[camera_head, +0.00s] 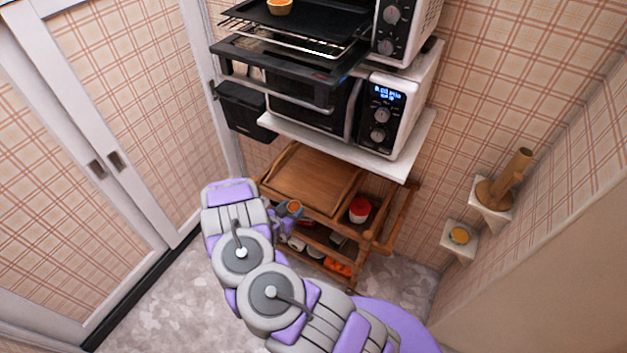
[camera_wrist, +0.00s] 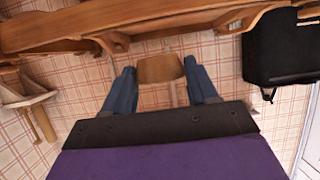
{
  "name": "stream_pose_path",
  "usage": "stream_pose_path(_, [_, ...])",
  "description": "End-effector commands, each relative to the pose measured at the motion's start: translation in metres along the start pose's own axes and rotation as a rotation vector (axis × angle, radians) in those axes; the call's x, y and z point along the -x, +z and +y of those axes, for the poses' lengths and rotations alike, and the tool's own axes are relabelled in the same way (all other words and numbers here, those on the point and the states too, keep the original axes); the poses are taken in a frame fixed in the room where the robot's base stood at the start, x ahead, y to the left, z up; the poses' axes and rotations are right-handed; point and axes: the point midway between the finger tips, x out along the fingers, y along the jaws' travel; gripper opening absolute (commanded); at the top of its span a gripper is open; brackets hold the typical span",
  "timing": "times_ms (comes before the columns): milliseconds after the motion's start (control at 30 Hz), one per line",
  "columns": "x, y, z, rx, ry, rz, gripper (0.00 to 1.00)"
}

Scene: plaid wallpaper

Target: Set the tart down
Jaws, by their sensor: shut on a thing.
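My gripper (camera_head: 287,213) is beside the left edge of the wooden cart, largely hidden behind my arm in the head view. It is shut on a small tart with an orange-brown top (camera_head: 294,206). In the wrist view, the blue fingers of my gripper (camera_wrist: 162,86) stand on both sides of the tart's tan side (camera_wrist: 160,68). Another tart-like pastry (camera_head: 281,7) sits on the dark tray of the upper oven. The wooden cart (camera_head: 312,181) has a tray-like top with a bare board area. Its edge (camera_wrist: 150,32) crosses the wrist view.
A red-and-white jar (camera_head: 360,209) stands on the cart's right side. A white oven (camera_head: 385,115) sits on a white shelf above the cart. Small wall shelves at right hold a tan object (camera_head: 505,185) and a round yellow item (camera_head: 459,235). The floor at left is clear.

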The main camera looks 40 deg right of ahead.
Motion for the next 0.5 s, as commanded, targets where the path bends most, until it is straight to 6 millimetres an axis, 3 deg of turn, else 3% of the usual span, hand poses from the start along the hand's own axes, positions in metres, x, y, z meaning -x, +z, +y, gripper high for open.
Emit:
stream_pose_path(200, [-0.021, 0.017, 0.025, -0.013, 0.029, 0.002, 0.27])
stream_pose_path(333, [-0.038, 0.012, 0.025, -0.018, 0.032, 0.007, 0.27])
stream_pose_path(500, [-0.077, 0.001, 0.024, -0.018, 0.031, 0.006, 0.27])
